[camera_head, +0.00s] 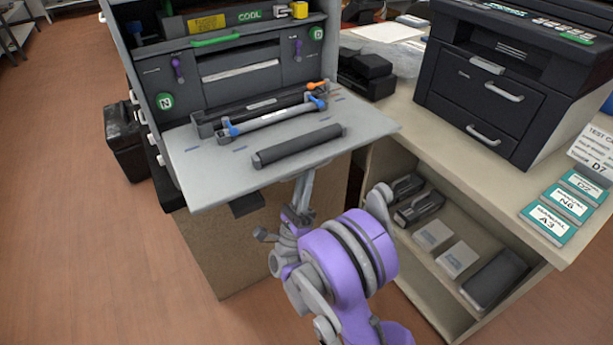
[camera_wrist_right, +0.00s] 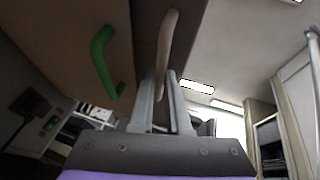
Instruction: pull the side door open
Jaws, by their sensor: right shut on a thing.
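My right gripper (camera_head: 303,190) reaches up to the front edge of the machine's lowered flap (camera_head: 215,180), and the flap hides its fingertips in the head view. In the right wrist view the two fingers (camera_wrist_right: 162,90) are shut on a pale curved handle (camera_wrist_right: 168,42), which stands on a dark panel edge. A green handle (camera_wrist_right: 102,62) is left of it on a brown-grey panel, apart from the fingers. I cannot tell for sure which panel is the side door or how far it is open. My left gripper is not in view.
Toner units (camera_head: 270,115) and a loose dark bar (camera_head: 297,146) lie on the flap. A counter (camera_head: 430,130) on the right bears a black printer (camera_head: 490,90) and cards. Its open shelf (camera_head: 425,265) holds several boxes close to my right arm.

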